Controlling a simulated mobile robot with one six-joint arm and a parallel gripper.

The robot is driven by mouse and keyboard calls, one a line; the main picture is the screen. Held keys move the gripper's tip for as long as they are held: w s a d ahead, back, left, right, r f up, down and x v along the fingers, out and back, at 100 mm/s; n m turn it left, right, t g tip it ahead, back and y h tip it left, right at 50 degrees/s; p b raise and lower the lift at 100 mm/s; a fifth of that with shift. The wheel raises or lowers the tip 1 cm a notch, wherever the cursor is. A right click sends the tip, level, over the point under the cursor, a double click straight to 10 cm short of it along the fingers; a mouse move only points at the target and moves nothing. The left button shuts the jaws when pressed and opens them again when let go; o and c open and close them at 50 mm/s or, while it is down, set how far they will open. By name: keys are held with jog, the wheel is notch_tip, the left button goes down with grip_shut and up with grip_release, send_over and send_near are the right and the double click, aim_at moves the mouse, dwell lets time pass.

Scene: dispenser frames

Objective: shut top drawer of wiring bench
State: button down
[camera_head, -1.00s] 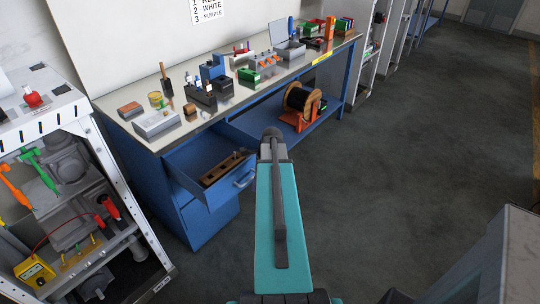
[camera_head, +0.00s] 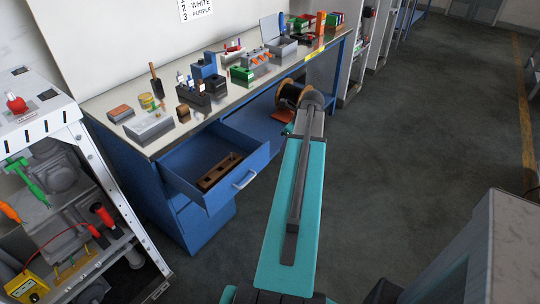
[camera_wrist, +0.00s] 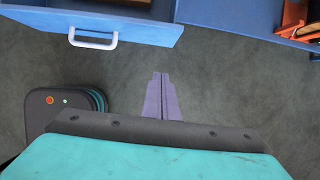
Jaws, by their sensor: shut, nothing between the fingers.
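The wiring bench (camera_head: 112,162) is blue with a light worktop. Its top drawer (camera_head: 221,192) stands pulled out toward the aisle, with a pale handle (camera_head: 244,180) on its front and a wooden block with holes (camera_head: 219,171) inside. In the wrist view the drawer front (camera_wrist: 150,32) and handle (camera_wrist: 93,40) lie at the upper left. My gripper (camera_wrist: 160,76) is shut and empty over the floor, to the right of the handle and apart from the drawer. In the head view my teal arm hides the gripper.
Tools and boxes crowd the worktop (camera_head: 237,97). A cable spool (camera_head: 288,97) sits on the bench's lower shelf. A white rack (camera_head: 103,178) stands at the left. A grey cabinet (camera_head: 480,250) is at the lower right. The floor (camera_head: 400,150) between is clear.

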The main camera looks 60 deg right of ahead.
jog(key=shift+f, duration=0.15)
jog(key=w+f+p, duration=0.3)
jog(key=w+f, duration=0.4)
jog(key=f, duration=0.2)
jog(key=shift+w+d, duration=0.3)
jog(key=shift+w, duration=0.05)
dwell(0.4)
jog(key=shift+a, duration=0.1)
dwell(0.3)
